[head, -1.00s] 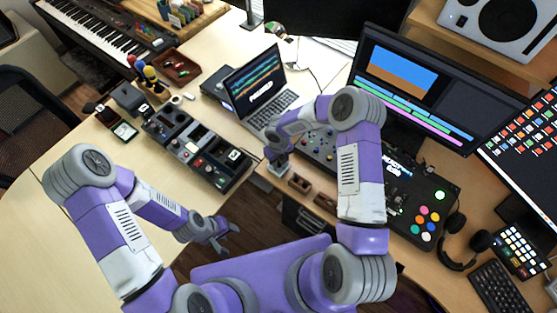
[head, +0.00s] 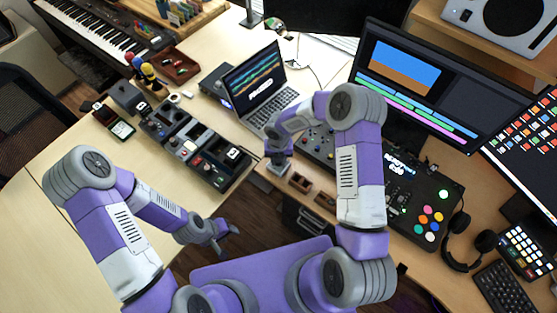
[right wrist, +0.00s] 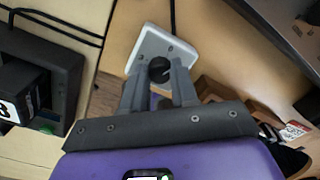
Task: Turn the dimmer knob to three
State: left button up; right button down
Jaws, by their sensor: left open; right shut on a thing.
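The dimmer shows in the right wrist view as a pale plate (right wrist: 163,42) with rounded corners on the desk's edge. Its dark round knob (right wrist: 159,69) sits between the fingertips of my right gripper (right wrist: 158,76), which is shut on it. In the head view my right gripper (head: 277,153) points down at the desk's front edge, just over the small grey dimmer plate (head: 279,169); the knob is hidden. My left gripper (head: 224,238) is open and empty, low over the floor gap between the desks.
A row of pedals or boxes (head: 190,142) stands left of my right gripper. An open laptop (head: 262,85) is behind it. Small wooden trays (head: 300,182) lie just right of it. A controller with coloured buttons (head: 425,205) and headphones (head: 465,245) are farther right.

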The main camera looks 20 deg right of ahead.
jog(key=m+b, duration=0.2)
jog(key=m, duration=0.5)
jog(key=shift+b, duration=0.4)
jog(key=m+b, duration=0.1)
jog(key=m, duration=0.3)
jog(key=m+b, duration=0.1)
jog(key=m, duration=0.2)
jog(key=shift+m+b, duration=0.3)
jog(key=shift+b, duration=0.05)
jog(key=m+b, duration=0.1)
jog(key=m, duration=0.2)
jog(key=shift+m, duration=0.3)
jog(key=m+b, duration=0.1)
jog(key=m, duration=0.2)
jog(key=shift+m, duration=0.4)
jog(key=m, duration=0.3)
jog(key=shift+b, duration=0.4)
jog(key=m, duration=0.7)
jog(key=shift+m, duration=0.4)
jog(key=m, duration=0.5)
jog(key=shift+p, duration=0.4)
jog(key=m+p, duration=0.1)
jog(key=m, duration=0.3)
jog(key=shift+r+m+p, duration=0.1)
jog(key=shift+m+p, duration=0.2)
jog(key=shift+m, duration=0.1)
jog(key=m+p, duration=0.2)
jog(key=m, duration=0.3)
jog(key=shift+m, duration=0.4)
